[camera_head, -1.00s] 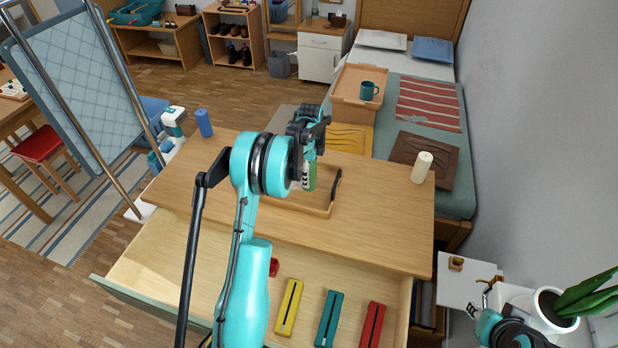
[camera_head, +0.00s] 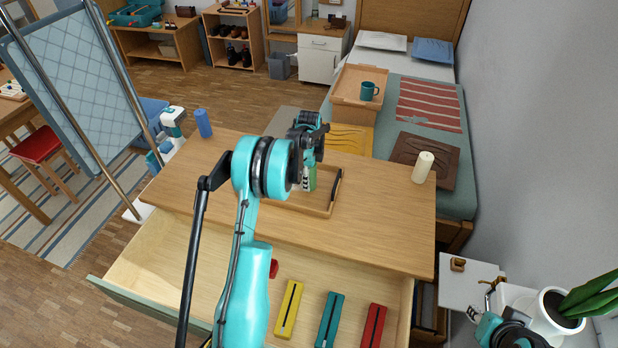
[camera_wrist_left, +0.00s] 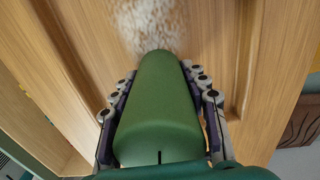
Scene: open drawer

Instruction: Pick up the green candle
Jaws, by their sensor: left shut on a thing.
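The green candle (camera_wrist_left: 158,110) fills the middle of the left wrist view, between the two fingers of my left gripper (camera_wrist_left: 160,100). The gripper is shut on it, one finger along each side. In the head view the candle (camera_head: 310,178) shows as a small green piece below my left gripper (camera_head: 307,160), over the wooden tray (camera_head: 318,211) on the dresser top. My left arm hides part of the tray. Whether the candle touches the tray is hard to tell. My right gripper (camera_head: 485,303) is at the lower right, small and partly hidden, away from the candle.
A cream candle (camera_head: 423,167) stands on the dresser top (camera_head: 385,225) at the right, and a blue candle (camera_head: 203,123) at the back left. The open drawer (camera_head: 150,255) below holds yellow, teal and red boxes. A potted plant (camera_head: 550,315) stands at the lower right.

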